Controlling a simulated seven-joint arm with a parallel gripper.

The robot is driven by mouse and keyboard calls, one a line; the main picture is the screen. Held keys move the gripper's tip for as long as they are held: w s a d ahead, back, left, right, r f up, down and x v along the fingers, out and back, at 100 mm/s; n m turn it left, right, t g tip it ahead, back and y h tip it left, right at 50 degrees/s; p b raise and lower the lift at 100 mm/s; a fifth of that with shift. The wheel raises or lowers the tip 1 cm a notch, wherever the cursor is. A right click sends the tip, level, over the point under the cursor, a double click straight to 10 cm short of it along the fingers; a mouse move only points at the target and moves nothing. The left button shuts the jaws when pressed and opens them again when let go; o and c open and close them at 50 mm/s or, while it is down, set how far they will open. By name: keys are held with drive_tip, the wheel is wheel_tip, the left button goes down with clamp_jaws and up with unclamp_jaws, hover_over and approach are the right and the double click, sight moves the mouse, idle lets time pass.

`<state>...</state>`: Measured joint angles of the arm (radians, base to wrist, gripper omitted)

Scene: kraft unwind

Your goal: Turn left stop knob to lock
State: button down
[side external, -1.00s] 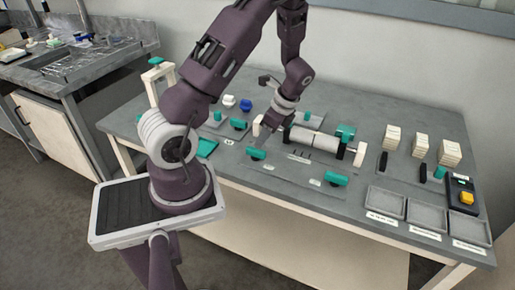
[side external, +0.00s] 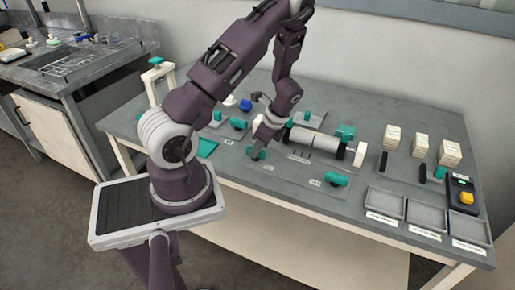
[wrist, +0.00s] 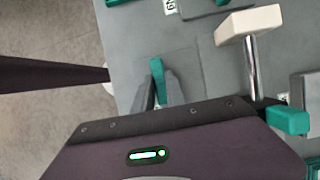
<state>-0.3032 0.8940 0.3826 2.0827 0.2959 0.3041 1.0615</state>
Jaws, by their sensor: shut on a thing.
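The left stop knob is a teal bar-shaped handle (side external: 252,153) on a grey plate near the front of the bench, left of the roll. In the wrist view the teal knob (wrist: 156,68) stands up between my dark fingers. My gripper (side external: 259,147) points down at it and is shut on it; the fingertips also show in the wrist view (wrist: 161,92). The fingers hide part of the knob, and I cannot read its lock position. A similar teal knob (side external: 336,179) sits on the same plate to the right.
The pale roll (side external: 315,140) on its shaft, with a cream end block (wrist: 250,22), stands close right of my gripper. Grey trays (side external: 427,215) and cream stacks (side external: 421,146) are farther right. A yellow-button box (side external: 466,194) is at the right edge.

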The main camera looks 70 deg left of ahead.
drive_tip(key=n, duration=0.2)
drive_tip(key=n+h, duration=0.1)
drive_tip(key=n, duration=0.1)
drive_tip(key=shift+w+a+n+g, duration=0.1)
drive_tip(key=shift+a+n+g, duration=0.05)
drive_tip(key=shift+n+g, duration=0.2)
drive_tip(key=n+h, duration=0.2)
drive_tip(key=n, duration=0.2)
drive_tip(key=shift+a+g, duration=0.1)
drive_tip(key=shift+g, duration=0.15)
drive_tip(key=n+h, duration=0.2)
drive_tip(key=n, duration=0.3)
drive_tip(key=shift+a, duration=0.15)
drive_tip(key=shift+n+t+h, duration=0.5)
drive_tip(key=shift+n, duration=1.15)
drive_tip(key=c, duration=1.4)
unclamp_jaws()
drive_tip(key=shift+o, duration=0.2)
